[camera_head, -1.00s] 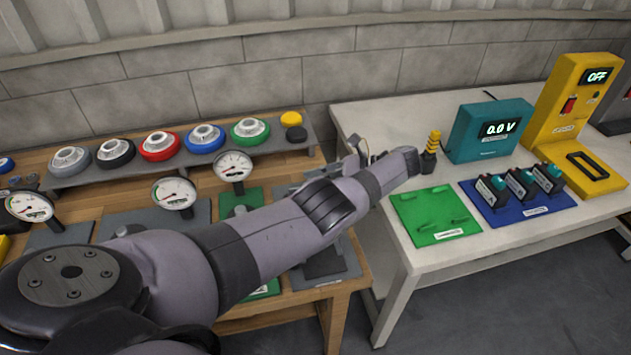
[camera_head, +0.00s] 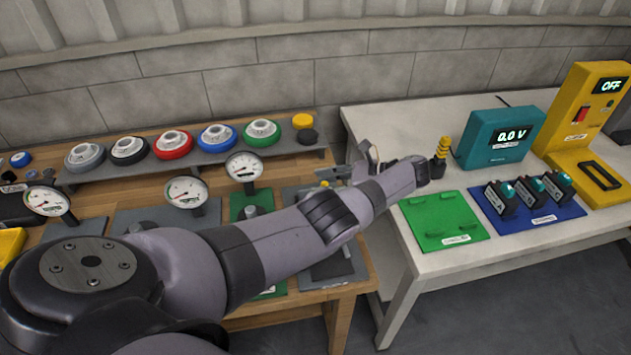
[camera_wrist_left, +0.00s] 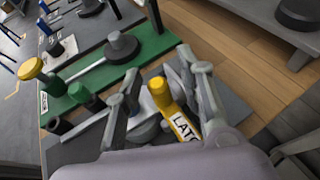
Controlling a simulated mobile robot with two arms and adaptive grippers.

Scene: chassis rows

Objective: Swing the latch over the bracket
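The latch's yellow handle (camera_wrist_left: 162,94), with a white label reading "LATC", stands between the two fingers of my left gripper (camera_wrist_left: 165,95) in the left wrist view. The fingers are apart, one on each side of it; contact cannot be told. A grey metal piece (camera_wrist_left: 146,128) lies below, partly hidden by a finger. The latch sits over a dark grey plate (camera_wrist_left: 228,98). In the head view my left gripper (camera_head: 350,170) reaches over the right end of the wooden table, and my arm hides the latch. I cannot make out the bracket for sure. My right gripper is out of view.
A green plate (camera_wrist_left: 118,72) with a grey lever and a yellow-topped post (camera_wrist_left: 30,68) lies beside the latch plate. In the head view, gauges (camera_head: 244,167) and a shelf of round dials (camera_head: 218,135) stand behind my arm. A white table (camera_head: 400,115) is at right.

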